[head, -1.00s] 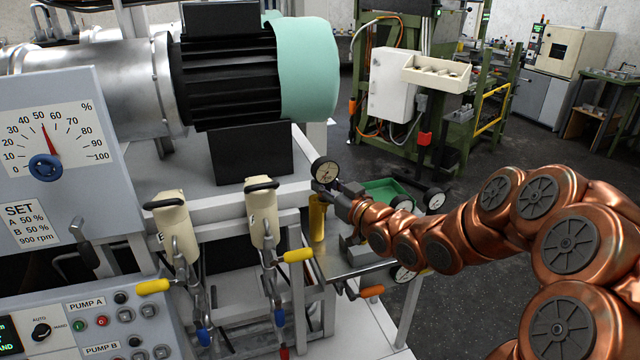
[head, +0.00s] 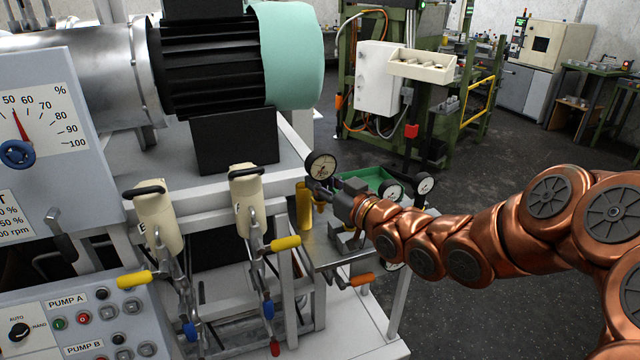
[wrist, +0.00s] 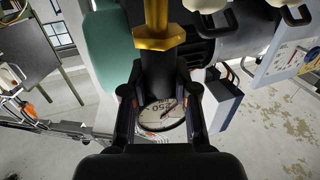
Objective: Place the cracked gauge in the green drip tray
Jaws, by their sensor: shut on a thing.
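My gripper (head: 333,192) is shut on a round white-faced gauge (head: 322,166) and holds it up beside the pump frame. The green drip tray (head: 376,174) lies behind and to the right of my gripper, partly hidden by my arm and other gauges.
More gauges show near the tray, one (head: 391,191) in front and one (head: 425,184) to its right. Cream valve bodies (head: 248,200) with yellow-handled levers are further left. A metal shelf (head: 330,250) lies below.

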